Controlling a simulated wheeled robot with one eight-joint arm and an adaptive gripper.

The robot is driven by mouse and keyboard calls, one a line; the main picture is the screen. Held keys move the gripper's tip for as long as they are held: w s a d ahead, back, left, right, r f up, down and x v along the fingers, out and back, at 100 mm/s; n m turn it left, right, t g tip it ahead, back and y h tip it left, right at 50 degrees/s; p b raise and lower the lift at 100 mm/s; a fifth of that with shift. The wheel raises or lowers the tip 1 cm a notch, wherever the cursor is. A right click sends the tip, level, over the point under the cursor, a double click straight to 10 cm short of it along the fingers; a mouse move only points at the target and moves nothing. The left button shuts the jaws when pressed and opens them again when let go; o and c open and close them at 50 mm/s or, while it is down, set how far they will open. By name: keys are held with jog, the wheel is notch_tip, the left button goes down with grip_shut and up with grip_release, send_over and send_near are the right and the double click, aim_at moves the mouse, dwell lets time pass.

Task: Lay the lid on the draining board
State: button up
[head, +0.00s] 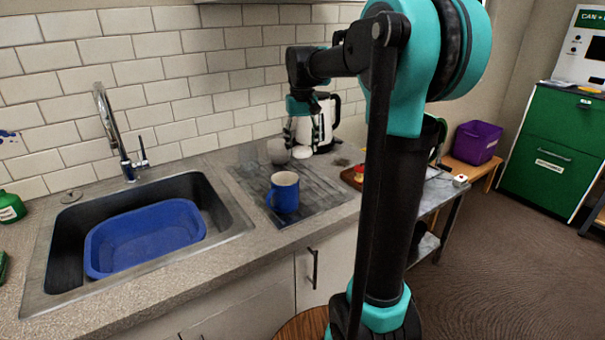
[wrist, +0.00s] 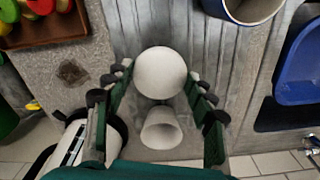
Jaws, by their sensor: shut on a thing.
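The lid is a round white piece (wrist: 160,73) between my fingertips in the wrist view. In the head view the lid (head: 302,152) shows just under my gripper (head: 301,138). My gripper (wrist: 160,82) is shut on the lid, with a finger at each side. The draining board (wrist: 225,60) is a grey grooved surface below the lid; it lies right of the sink in the head view (head: 325,190). The lid is over its back part, and I cannot tell whether it touches the board.
A pale cup (wrist: 160,130) stands close behind the lid. A blue mug (head: 285,192) stands on the board's front part. A white kettle (head: 326,125) is beside my gripper. A wooden tray (wrist: 62,32) holds coloured items. The sink (head: 228,210) holds a blue basin (head: 145,240).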

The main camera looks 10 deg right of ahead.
aim_at(301, 182)
notch_tip(301, 182, down, 10)
jog(key=shift+f, duration=0.1)
dwell(0.4)
jog(key=shift+a, duration=0.1)
jog(key=o, duration=0.9)
jog(key=shift+f, duration=0.1)
notch_tip(301, 182, up, 12)
jog(key=shift+r, duration=0.15)
